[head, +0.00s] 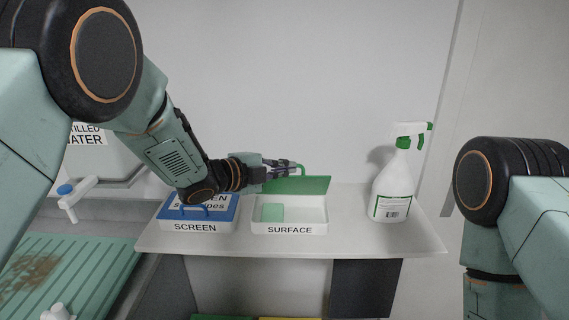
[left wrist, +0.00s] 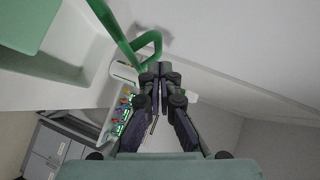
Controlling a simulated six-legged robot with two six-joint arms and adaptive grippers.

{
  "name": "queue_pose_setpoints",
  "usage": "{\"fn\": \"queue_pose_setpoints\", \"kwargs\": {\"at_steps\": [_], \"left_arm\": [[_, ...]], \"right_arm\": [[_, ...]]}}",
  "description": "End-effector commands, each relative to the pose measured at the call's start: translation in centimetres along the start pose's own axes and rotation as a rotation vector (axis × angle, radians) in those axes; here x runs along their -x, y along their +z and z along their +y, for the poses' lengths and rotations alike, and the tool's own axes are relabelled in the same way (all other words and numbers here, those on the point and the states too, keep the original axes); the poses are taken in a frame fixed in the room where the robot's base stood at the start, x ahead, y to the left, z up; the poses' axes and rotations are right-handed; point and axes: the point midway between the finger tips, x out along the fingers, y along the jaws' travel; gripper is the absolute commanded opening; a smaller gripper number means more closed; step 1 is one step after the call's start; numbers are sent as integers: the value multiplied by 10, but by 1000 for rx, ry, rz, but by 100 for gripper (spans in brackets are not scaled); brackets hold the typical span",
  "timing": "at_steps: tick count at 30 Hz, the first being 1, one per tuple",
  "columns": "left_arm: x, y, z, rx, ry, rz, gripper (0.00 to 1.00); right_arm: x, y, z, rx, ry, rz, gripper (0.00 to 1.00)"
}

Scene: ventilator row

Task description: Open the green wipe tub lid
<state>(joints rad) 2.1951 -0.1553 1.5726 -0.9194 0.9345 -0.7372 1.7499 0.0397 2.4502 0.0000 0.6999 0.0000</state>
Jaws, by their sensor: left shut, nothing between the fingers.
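The white wipe tub marked SURFACE (head: 290,230) stands on a white shelf. Its green lid (head: 312,185) stands raised at the tub's back, and a pale green wipe (head: 272,212) shows inside. My left gripper (head: 297,166) is at the lid's upper edge, by its green handle (head: 301,168). In the left wrist view the shut, empty fingers (left wrist: 158,72) are close to the handle loop (left wrist: 150,45); I cannot tell whether they touch. The lid shows there nearly edge-on (left wrist: 113,28). My right gripper is out of view.
A tub marked SCREEN (head: 195,226) with a blue lid (head: 212,212) stands left, below my left arm. A spray bottle (head: 391,190) stands right on the shelf (head: 345,245). A water container (head: 105,155) and a stained green ribbed surface (head: 65,270) are far left.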

Motion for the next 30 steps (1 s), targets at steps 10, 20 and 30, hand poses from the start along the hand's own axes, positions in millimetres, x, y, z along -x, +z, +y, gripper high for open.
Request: {"fn": "queue_pose_setpoints", "kwargs": {"at_steps": [10, 20, 30], "left_arm": [[-6, 6, 1, 0, 1, 0, 0], [-7, 7, -1, -1, 0, 0, 0], [-13, 14, -11, -2, 0, 0, 0]], "right_arm": [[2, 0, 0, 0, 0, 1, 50], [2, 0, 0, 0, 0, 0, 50], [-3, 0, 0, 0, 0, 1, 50]]}}
